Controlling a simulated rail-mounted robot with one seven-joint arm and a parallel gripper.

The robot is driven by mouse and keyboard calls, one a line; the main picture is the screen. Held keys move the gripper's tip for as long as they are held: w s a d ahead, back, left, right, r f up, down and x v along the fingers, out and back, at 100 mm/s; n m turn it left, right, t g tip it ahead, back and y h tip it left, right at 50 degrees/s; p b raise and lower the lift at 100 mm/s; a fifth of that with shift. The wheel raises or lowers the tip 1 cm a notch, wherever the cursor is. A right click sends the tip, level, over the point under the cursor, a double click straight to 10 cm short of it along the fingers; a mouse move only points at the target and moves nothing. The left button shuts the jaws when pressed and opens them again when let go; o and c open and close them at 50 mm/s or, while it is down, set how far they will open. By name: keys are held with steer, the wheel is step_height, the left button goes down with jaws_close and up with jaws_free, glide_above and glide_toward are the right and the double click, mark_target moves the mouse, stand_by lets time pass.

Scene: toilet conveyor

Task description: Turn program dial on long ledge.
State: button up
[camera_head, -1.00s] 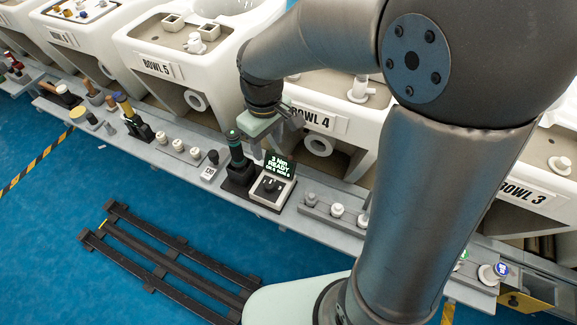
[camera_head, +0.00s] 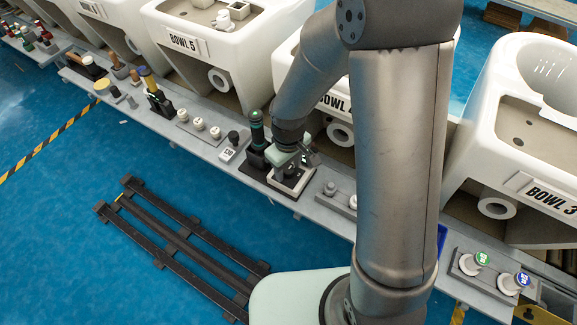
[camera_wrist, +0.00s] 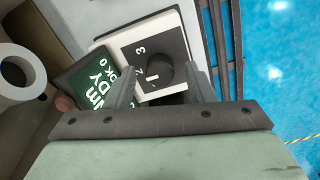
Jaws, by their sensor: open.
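The program dial is a round black knob (camera_wrist: 158,74) on a white and black panel (camera_wrist: 122,42) marked with numbers, seen in the wrist view. In the head view my gripper (camera_head: 290,168) is over the dial unit (camera_head: 292,186) on the long grey ledge (camera_head: 325,212) and hides the knob and most of the display.
A dark bottle-shaped tool with a green top (camera_head: 257,135) stands in a holder just left of the dial unit. White knobs (camera_head: 199,124) and a black knob (camera_head: 233,137) are further left. White bowl units (camera_head: 215,50) stand behind. A black pallet (camera_head: 180,240) lies on the blue floor.

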steer(key=c, duration=1)
steer(key=shift+f+m, duration=0.1)
steer(key=shift+m, duration=0.2)
steer(key=m+b, duration=0.1)
steer(key=m, duration=0.4)
steer(key=shift+b, duration=0.4)
steer(key=m, duration=0.6)
steer(key=shift+m, duration=0.3)
steer(key=o, duration=1)
